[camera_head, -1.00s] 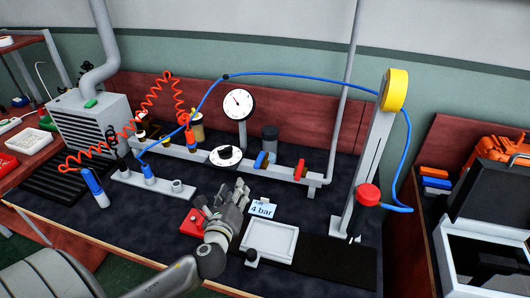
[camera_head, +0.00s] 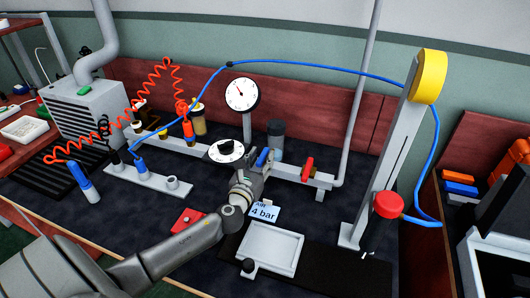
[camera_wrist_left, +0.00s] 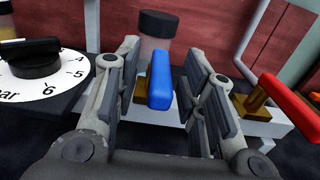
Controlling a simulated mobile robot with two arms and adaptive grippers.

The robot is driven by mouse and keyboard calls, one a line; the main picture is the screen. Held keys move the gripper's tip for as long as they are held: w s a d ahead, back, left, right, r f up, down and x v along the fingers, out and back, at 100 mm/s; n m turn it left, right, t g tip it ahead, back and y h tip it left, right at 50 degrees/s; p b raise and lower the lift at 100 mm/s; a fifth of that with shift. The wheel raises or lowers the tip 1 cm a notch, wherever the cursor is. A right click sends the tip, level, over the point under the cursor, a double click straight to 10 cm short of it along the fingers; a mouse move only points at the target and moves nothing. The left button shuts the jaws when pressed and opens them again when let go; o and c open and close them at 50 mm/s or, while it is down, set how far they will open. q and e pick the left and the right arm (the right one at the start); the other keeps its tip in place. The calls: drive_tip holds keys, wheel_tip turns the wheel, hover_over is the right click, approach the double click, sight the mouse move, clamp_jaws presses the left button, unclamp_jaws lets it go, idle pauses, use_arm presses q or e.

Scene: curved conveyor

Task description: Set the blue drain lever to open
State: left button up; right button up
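The blue drain lever (camera_head: 263,157) sits on the grey manifold rail, right of the black-and-white dial. In the left wrist view the blue lever (camera_wrist_left: 160,79) stands upright on a brass valve body. My left gripper (camera_head: 254,166) is at the lever. In the left wrist view its two open fingers (camera_wrist_left: 160,90) stand on either side of the lever, with a visible gap on both sides. The lower part of the lever is partly hidden by the gripper in the head view. My right gripper is not in view.
A red lever (camera_head: 307,168) sits to the right on the same rail, and the dial (camera_head: 226,150) is close on the left. A gauge (camera_head: 241,94) stands behind. A "4 bar" card (camera_head: 263,212) and white tray (camera_head: 271,250) lie in front.

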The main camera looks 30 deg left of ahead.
sight(267, 149)
use_arm(q)
drive_tip(key=shift+x, duration=1.15)
drive_tip(key=shift+w+a, duration=0.1)
drive_tip(key=shift+w, duration=0.55)
clamp_jaws()
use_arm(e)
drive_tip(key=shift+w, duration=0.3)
